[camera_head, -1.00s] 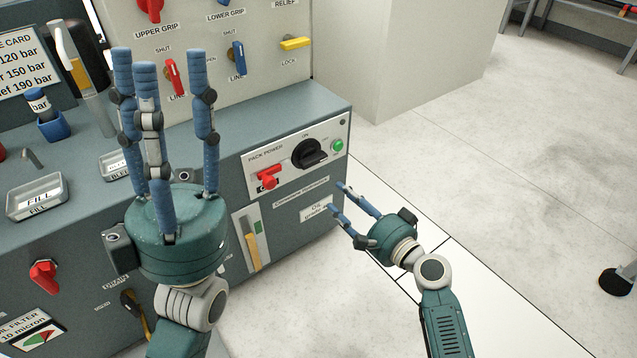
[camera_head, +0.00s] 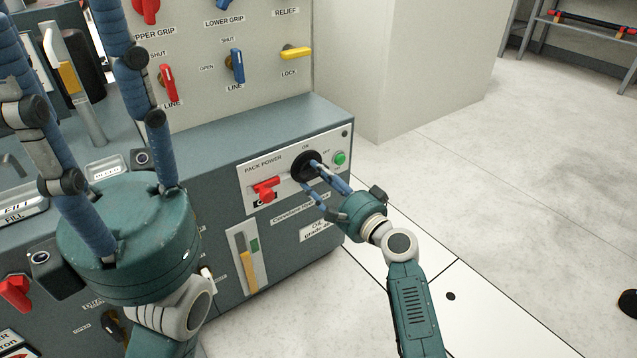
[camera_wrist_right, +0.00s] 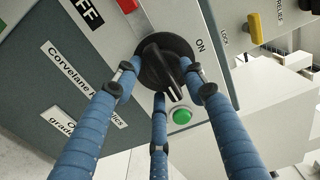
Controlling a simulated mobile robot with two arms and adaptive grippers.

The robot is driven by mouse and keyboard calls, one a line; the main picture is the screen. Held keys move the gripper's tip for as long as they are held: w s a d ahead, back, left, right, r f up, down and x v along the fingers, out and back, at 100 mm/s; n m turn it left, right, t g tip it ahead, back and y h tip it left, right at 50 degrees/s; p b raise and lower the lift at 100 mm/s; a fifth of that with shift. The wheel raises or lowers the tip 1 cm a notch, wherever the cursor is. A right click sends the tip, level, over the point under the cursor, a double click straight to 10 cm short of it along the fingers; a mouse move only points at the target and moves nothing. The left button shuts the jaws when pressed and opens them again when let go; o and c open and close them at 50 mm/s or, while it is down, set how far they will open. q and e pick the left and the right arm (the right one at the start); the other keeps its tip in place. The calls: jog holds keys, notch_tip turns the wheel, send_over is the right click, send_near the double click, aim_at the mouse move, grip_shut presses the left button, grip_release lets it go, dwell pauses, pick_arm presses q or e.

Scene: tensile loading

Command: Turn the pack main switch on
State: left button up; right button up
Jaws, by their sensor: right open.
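The pack main switch (camera_head: 302,162) is a black rotary knob on the white PACK POWER panel (camera_head: 250,183), with ON above it and OFF to its right. In the right wrist view the knob (camera_wrist_right: 160,58) has its grip bar pointing toward the green button, away from ON. My right gripper (camera_head: 312,178) is open at the knob. In the right wrist view its fingers (camera_wrist_right: 158,82) are spread around the knob's near side; contact cannot be told. My left gripper (camera_head: 95,110) stands at the left with its fingers apart, empty and partly out of frame.
A red switch (camera_head: 265,188) sits left of the knob, and a green button (camera_head: 340,158) close to its right. Red, blue and yellow valve levers (camera_head: 296,53) are on the upright panel above.

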jog(key=shift+w, duration=0.15)
grip_shut()
